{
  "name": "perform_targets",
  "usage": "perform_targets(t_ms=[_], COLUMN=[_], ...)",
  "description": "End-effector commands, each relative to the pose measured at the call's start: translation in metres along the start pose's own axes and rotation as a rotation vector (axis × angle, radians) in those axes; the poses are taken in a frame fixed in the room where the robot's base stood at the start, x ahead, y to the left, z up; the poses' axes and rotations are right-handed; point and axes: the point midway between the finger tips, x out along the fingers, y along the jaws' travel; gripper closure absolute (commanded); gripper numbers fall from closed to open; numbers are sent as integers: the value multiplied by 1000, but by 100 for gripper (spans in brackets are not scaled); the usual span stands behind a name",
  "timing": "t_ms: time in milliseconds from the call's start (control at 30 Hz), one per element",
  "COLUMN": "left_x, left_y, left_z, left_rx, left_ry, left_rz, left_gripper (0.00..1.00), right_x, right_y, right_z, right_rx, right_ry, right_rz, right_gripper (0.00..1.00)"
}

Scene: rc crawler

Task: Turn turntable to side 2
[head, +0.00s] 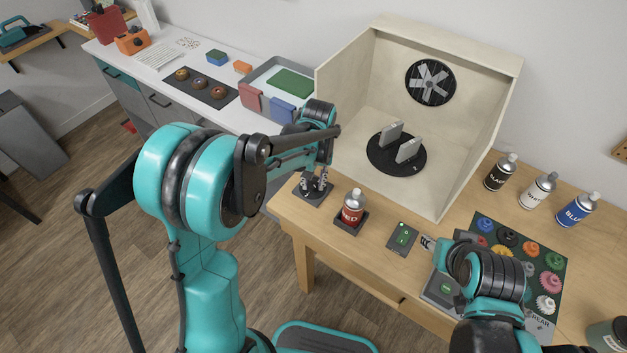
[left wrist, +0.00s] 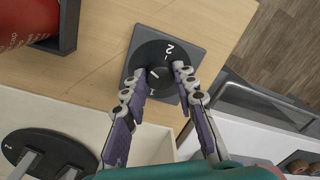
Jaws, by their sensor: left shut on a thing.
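The turntable (head: 382,165) is a black disc with two upright grey plates, inside the pale wooden booth (head: 345,115). Its edge also shows in the left wrist view (left wrist: 75,150). A dial (left wrist: 150,55) with a black round face marked 1 and 2 sits on a dark square plate (left wrist: 190,38) at the table's left front edge. My left gripper (left wrist: 159,74) points down at the dial, its fingertips shut on the dial's knob from both sides; the fingers partly cover the face. My right gripper (head: 428,242) is beside the switch box (head: 402,238); its jaws are too small to judge.
A red spray can (head: 353,208) stands close right of the dial. Black (head: 500,172), white (head: 538,191) and blue (head: 576,209) cans stand right of the booth. A gear mat (head: 512,236) lies at right. The white counter (head: 150,70) holds a grey tray.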

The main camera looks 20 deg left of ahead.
Motion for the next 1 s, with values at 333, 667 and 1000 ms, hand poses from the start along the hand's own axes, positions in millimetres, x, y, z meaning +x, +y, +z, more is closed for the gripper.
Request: perform_targets(t_ms=[333, 667, 1000], left_x=[0, 0, 0], left_y=[-1, -1, -2], left_z=[0, 0, 0], left_rx=[326, 638, 935], left_ry=[17, 32, 47], left_rz=[0, 0, 0], left_gripper=[100, 100, 100], right_x=[0, 0, 0], right_y=[0, 0, 0], right_z=[0, 0, 0], right_rx=[0, 0, 0], right_ry=[0, 0, 0], right_rz=[0, 0, 0], right_gripper=[60, 60, 60])
